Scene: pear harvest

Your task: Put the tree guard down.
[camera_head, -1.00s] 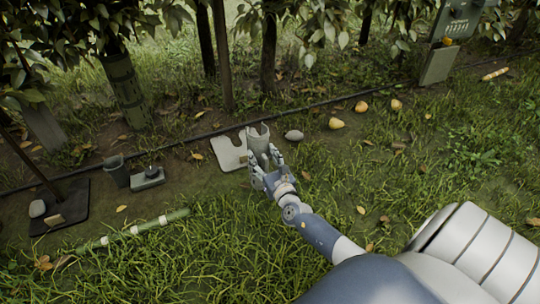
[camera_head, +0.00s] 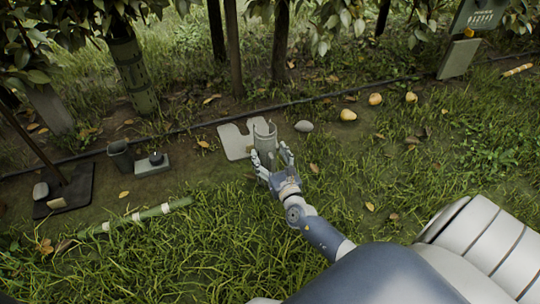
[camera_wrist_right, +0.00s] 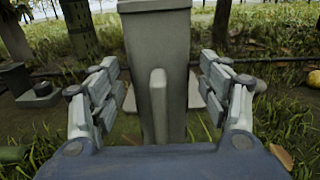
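The tree guard (camera_head: 265,140), a pale grey tube-like piece, stands upright at the right edge of a flat pale plate with a notch (camera_head: 233,148). My right gripper (camera_head: 271,160) is on the near side of it with its fingers spread. In the right wrist view, the guard (camera_wrist_right: 162,50) fills the middle, with a raised rib facing me. The fingers of my gripper (camera_wrist_right: 160,90) stand on both sides with gaps to the guard. The guard's foot is hidden. My left gripper is not in view.
A dark cup (camera_head: 120,156) and a small grey block (camera_head: 152,165) stand left. A grey stone (camera_head: 303,126) and several yellow pears (camera_head: 348,115) lie right. A thin black hose (camera_head: 190,130) runs behind. A green-white pole (camera_head: 140,216) lies in the grass.

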